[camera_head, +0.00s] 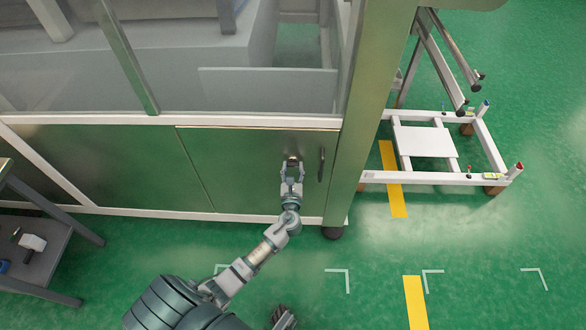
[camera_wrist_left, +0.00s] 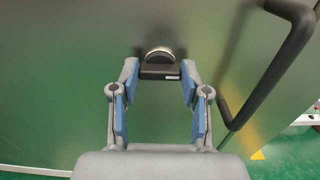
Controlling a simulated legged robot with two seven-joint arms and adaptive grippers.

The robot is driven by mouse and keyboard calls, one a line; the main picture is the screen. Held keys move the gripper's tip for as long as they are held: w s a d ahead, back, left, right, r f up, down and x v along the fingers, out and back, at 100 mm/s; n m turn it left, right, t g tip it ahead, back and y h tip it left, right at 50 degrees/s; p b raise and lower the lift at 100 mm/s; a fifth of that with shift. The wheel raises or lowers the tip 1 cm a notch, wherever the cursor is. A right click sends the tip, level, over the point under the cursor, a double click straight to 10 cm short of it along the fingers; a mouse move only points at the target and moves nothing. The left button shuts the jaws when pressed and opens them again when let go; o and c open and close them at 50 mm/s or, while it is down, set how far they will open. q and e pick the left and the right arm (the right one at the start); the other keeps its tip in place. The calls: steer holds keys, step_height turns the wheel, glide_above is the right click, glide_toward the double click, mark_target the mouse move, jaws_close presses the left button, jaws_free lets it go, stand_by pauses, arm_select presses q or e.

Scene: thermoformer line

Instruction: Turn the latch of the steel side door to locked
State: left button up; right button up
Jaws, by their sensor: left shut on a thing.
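The steel side door (camera_head: 245,180) is the right lower panel of the machine and sits flush in its frame. Its latch (camera_head: 292,158) is a round fitting near the door's upper right. In the left wrist view, the latch (camera_wrist_left: 158,70) has a dark bar lying level across the picture, in front of a pale round base. My left gripper (camera_head: 291,164) is shut on the latch, with a fingertip at each end of the bar (camera_wrist_left: 159,74). Part of what seems to be my right gripper (camera_head: 283,318) shows at the bottom edge, and its fingers are unclear.
A dark upright door handle (camera_head: 321,164) stands just right of the latch, close to my left gripper; it also shows in the left wrist view (camera_wrist_left: 268,75). A cart (camera_head: 45,245) is at left.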

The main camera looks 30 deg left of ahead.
arm_select(q)
steer(key=shift+a, duration=0.15)
steer(key=shift+w+n, duration=0.1)
steer(key=shift+n, duration=0.9)
steer(key=n+b, duration=0.1)
steer(key=n, duration=0.1)
steer(key=shift+n, duration=0.4)
steer(key=n+b, duration=0.2)
steer(key=n, duration=0.4)
steer(key=shift+f, duration=0.15)
steer(key=shift+a+f+n+b, duration=0.1)
steer(key=shift+n+b, duration=1.25)
steer(key=shift+n, duration=2.25)
arm_select(e)
steer(key=w+a+r+t+y, duration=0.1)
steer(key=w+a+r+t, duration=0.2)
steer(key=w, duration=0.4)
steer(key=w+a+r+t+y, duration=0.2)
steer(key=w+a+r+t, duration=0.1)
steer(key=w+r+t, duration=0.2)
steer(key=shift+w+r+t, duration=0.4)
steer(key=shift+w+t, duration=0.9)
steer(key=shift+t, duration=0.3)
arm_select(q)
steer(key=o, duration=1.1)
arm_select(e)
steer(key=shift+w, duration=0.1)
